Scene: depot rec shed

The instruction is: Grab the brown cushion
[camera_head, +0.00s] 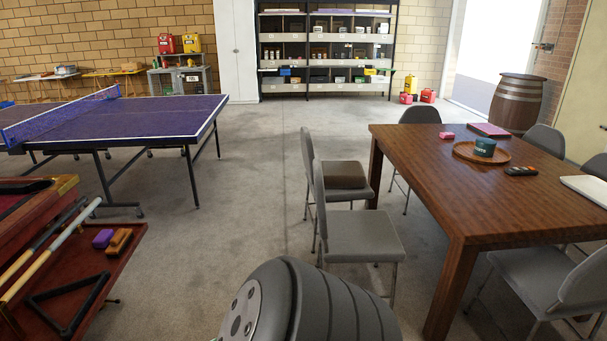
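A dark brown cushion (340,175) lies flat on the seat of the farther grey folding chair (308,160) on the left side of the wooden table. The nearer chair's backrest (320,205) stands in front of its left part and hides some of it. Neither of my grippers is in view, and nothing is touching the cushion.
A wooden table (440,190) fills the right, with several grey chairs around it. Floor (225,220) between is clear.

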